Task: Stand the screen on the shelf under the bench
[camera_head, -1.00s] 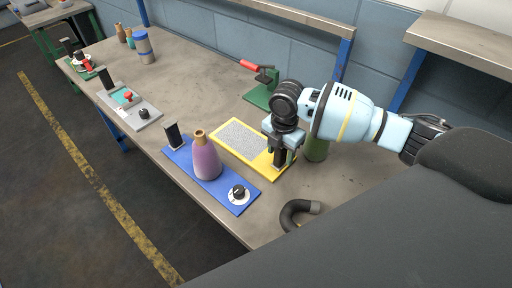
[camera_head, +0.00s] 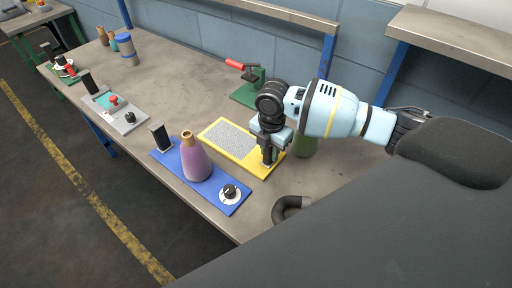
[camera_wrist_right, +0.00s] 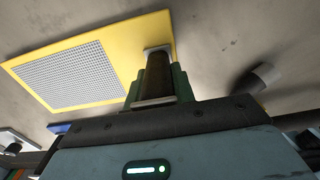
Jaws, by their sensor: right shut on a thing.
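The screen (camera_head: 230,138), a grey mesh in a yellow frame, lies about flat at the bench top in the head view; I cannot tell whether it is slightly raised. My right gripper (camera_head: 268,161) points down at its near right end. In the right wrist view, the fingers (camera_wrist_right: 158,83) are shut on a dark upright grip on the yellow frame, with the mesh (camera_wrist_right: 75,72) beyond. My left gripper is not in view.
A blue board (camera_head: 231,203) with a purple bottle (camera_head: 195,160) and a dial lies just left of the screen. A green clamp (camera_head: 246,91) stands behind. A green container (camera_head: 306,146) and a dark curved hose (camera_head: 284,207) are at the right. The back middle of the bench is clear.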

